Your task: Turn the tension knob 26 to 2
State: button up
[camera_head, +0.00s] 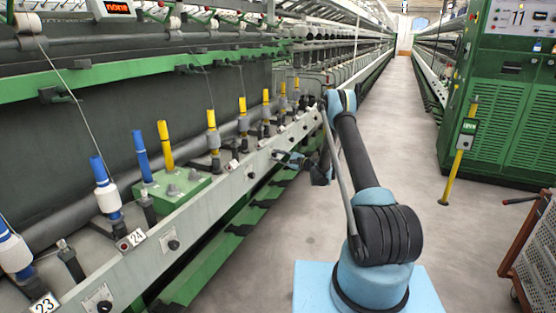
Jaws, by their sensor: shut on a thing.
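The front rail (205,208) of the spinning frame runs from the near left away to the middle, with round black tension knobs along it. My gripper (280,155) is at the rail's front face, on the far part of the row, and is shut on a tension knob. By its place after plates 23 and 24 this seems to be knob 26. The knob and its scale are hidden by my gripper and too small to read. Nearer knobs show free: one by plate 24 (173,245), one by plate 23 (104,306) and one farther along (250,173).
Yellow and blue bobbins (165,145) stand in a row behind the rail. A green box (175,188) sits among them. A green cabinet (510,100), a yellow post (458,150) and a brown cart (535,250) stand at right. The aisle floor (385,130) is clear.

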jog(key=shift+n, duration=0.3)
jog(key=o, duration=1.1)
jog(key=shift+d, duration=0.1)
jog(key=v, duration=1.1)
jog(key=shift+s+d+f, duration=0.15)
jog(key=shift+d+f, duration=0.05)
jog(key=shift+d, duration=0.15)
